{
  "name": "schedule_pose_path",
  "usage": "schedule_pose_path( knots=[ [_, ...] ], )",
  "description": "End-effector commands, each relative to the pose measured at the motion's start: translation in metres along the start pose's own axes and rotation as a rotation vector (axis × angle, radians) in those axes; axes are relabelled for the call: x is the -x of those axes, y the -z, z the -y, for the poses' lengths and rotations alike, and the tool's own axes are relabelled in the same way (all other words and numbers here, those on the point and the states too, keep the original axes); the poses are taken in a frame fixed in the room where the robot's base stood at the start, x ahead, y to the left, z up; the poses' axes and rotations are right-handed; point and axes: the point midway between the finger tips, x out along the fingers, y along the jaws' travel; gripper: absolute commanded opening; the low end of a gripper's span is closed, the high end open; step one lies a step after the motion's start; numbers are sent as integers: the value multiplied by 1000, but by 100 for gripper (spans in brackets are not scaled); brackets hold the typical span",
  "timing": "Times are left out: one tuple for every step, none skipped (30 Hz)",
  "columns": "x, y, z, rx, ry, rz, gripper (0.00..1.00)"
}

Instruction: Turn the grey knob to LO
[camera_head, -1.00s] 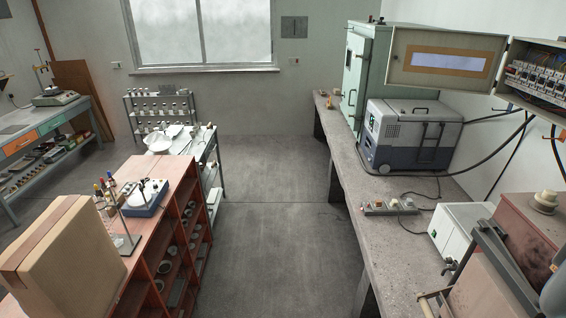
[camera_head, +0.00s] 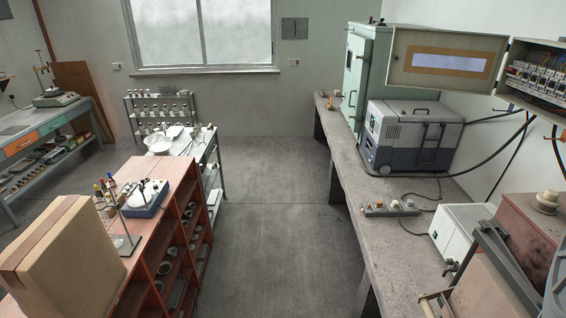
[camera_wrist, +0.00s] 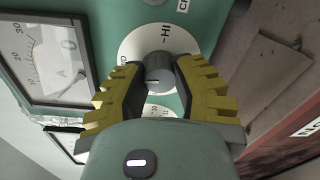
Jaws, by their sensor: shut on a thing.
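The grey knob (camera_wrist: 158,75) sits on a white round dial (camera_wrist: 130,48) in the wrist view, on a green panel. It carries a pale index line near its lower middle. The letters HI show on the dial above the knob; another marking at the dial's left is cut short, and I cannot read LO. My gripper (camera_wrist: 156,78) has its two yellow-padded fingers on either side of the knob, shut on it. Neither knob nor gripper can be made out in the head view.
A framed meter (camera_wrist: 47,55) lies left of the dial in the wrist view, close to the left finger. Part of another dial (camera_wrist: 160,111) shows below the knob. In the head view, a concrete bench (camera_head: 390,235) runs along the right, with clear floor (camera_head: 275,230) beside it.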

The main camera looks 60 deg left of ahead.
Motion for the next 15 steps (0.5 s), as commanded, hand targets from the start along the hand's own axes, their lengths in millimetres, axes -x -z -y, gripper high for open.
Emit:
schedule_pose_path(
  knots=[
    [1,2,0,50,-1,-3,0],
    [1,3,0,78,-1,-3,0],
    [1,3,0,115,-1,-3,0],
    [1,3,0,144,0,-2,0],
    [1,4,0,172,-1,-2,0],
    [1,3,0,210,-1,0,0],
    [1,3,-1,239,-1,1,0],
    [1,4,0,267,-1,1,0],
    [1,4,0,304,0,3,0],
    [1,4,0,333,0,4,0],
    [1,3,0,361,1,7,0],
    [0,3,0,399,1,9,0],
    [0,3,0,428,1,11,0],
    [0,3,0,456,2,12,0],
    [1,3,0,493,2,13,0]
  ],
)
